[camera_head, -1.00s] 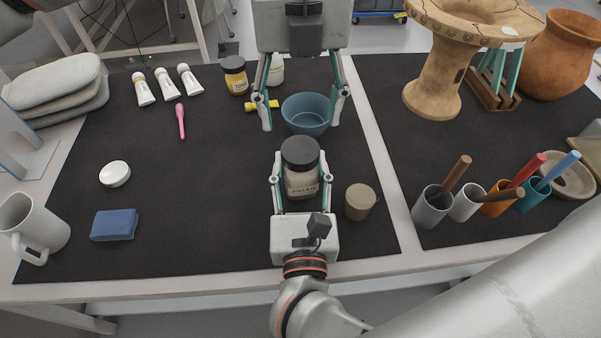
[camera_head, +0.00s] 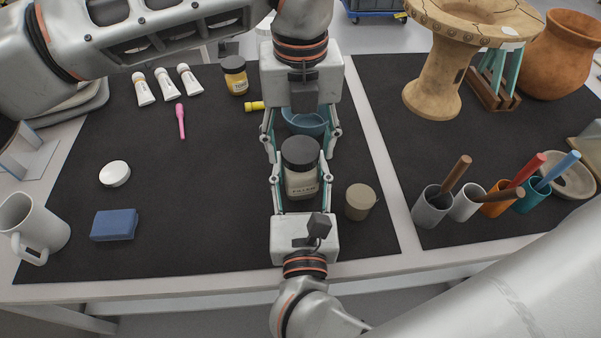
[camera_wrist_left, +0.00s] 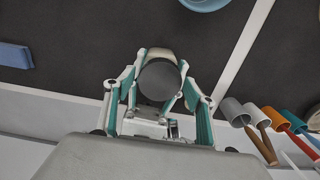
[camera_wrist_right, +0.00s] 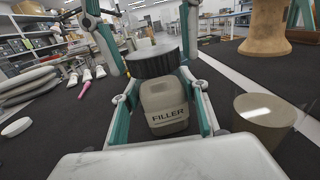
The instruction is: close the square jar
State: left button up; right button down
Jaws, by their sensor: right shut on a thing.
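The square jar (camera_head: 301,184) is a pale, translucent jar labelled FILLER; it also shows in the right wrist view (camera_wrist_right: 165,106). Its dark ribbed round lid (camera_head: 300,153) is on top, appearing shifted to one side in the right wrist view (camera_wrist_right: 153,62). I cannot tell whether it is fully seated. My right gripper (camera_head: 300,187) is shut on the jar's body from the near side. My left gripper (camera_head: 302,148) is open, its fingers on either side of the lid with gaps; the lid shows from above in the left wrist view (camera_wrist_left: 159,80).
A blue bowl (camera_head: 305,121) stands just behind the left gripper. A beige lidded pot (camera_head: 360,202) is close on the right. A white round lid (camera_head: 115,173), a blue block (camera_head: 114,225) and a mug (camera_head: 32,225) are at left. The mat between is clear.

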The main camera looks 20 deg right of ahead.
pick_arm(q)
jog(key=c, duration=0.8)
jog(key=m, duration=0.5)
jog(key=o, duration=1.3)
notch_tip(320, 180, up, 12)
pick_arm(e)
jog(key=c, duration=1.1)
grip_release()
jog(key=shift+o, duration=0.2)
